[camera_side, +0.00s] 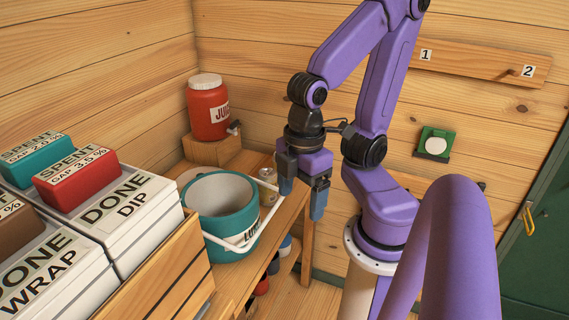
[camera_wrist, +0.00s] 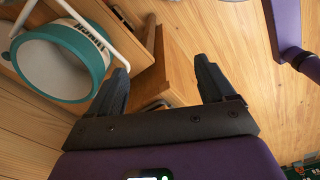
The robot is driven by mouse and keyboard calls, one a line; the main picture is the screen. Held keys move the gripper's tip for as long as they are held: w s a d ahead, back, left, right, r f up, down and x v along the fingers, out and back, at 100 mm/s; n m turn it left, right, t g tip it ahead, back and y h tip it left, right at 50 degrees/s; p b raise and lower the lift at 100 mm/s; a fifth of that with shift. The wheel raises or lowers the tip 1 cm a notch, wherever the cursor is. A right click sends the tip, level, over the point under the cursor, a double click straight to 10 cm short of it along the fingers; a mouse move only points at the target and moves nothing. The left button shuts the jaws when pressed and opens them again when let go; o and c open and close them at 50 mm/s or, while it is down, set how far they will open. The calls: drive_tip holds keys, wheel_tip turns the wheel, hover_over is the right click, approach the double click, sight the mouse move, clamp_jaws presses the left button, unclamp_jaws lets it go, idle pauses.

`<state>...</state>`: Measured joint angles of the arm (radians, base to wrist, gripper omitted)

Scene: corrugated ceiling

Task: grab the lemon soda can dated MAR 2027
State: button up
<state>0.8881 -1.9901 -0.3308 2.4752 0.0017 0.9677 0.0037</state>
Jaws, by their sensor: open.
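My gripper (camera_side: 302,196) points down, open and empty, just right of a teal bucket (camera_side: 219,195) on the wooden bench. In the wrist view its two dark fingers (camera_wrist: 162,78) are spread, with only a wooden edge and the floor behind them. The bucket also shows in the wrist view (camera_wrist: 101,63).
The bucket's white handle leans out on its right side. A red juice jug (camera_side: 207,108) stands on a wooden block (camera_side: 212,150) in the back corner. Labelled boxes (camera_side: 130,220) fill the left front. Several small coloured things (camera_side: 273,264) sit below the bench top.

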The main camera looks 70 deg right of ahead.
drive_tip(key=w+d+r+m+t, duration=0.2)
drive_tip(key=w+d+m+t, duration=0.15)
drive_tip(key=w, duration=0.65)
drive_tip(key=w+d+r+m+t, duration=0.25)
drive_tip(key=w+d, duration=0.25)
drive_tip(key=w, duration=0.4)
drive_tip(key=w+d+m+t+h, duration=0.2)
drive_tip(key=w+d+m, duration=0.15)
drive_tip(key=d, duration=0.45)
drive_tip(key=w+d+m+t+h, duration=0.15)
drive_tip(key=w+d, duration=0.25)
drive_tip(key=d, duration=0.5)
drive_tip(key=s+d+m+h, duration=0.1)
drive_tip(key=s+d+m, duration=0.15)
drive_tip(key=d, duration=0.45)
drive_tip(key=s+d+m+h, duration=0.1)
drive_tip(key=s+d, duration=0.3)
drive_tip(key=d, duration=0.2)
drive_tip(key=s+d+m+t, duration=0.3)
drive_tip(key=s, duration=1)
wheel_tip(320, 180, down, 21)
drive_tip(key=shift+g+h, duration=0.25)
drive_tip(key=shift+x, duration=8.85)
drive_tip(key=shift+w+a+r, duration=0.1)
drive_tip(key=shift+r, duration=0.1)
drive_tip(key=c, duration=1)
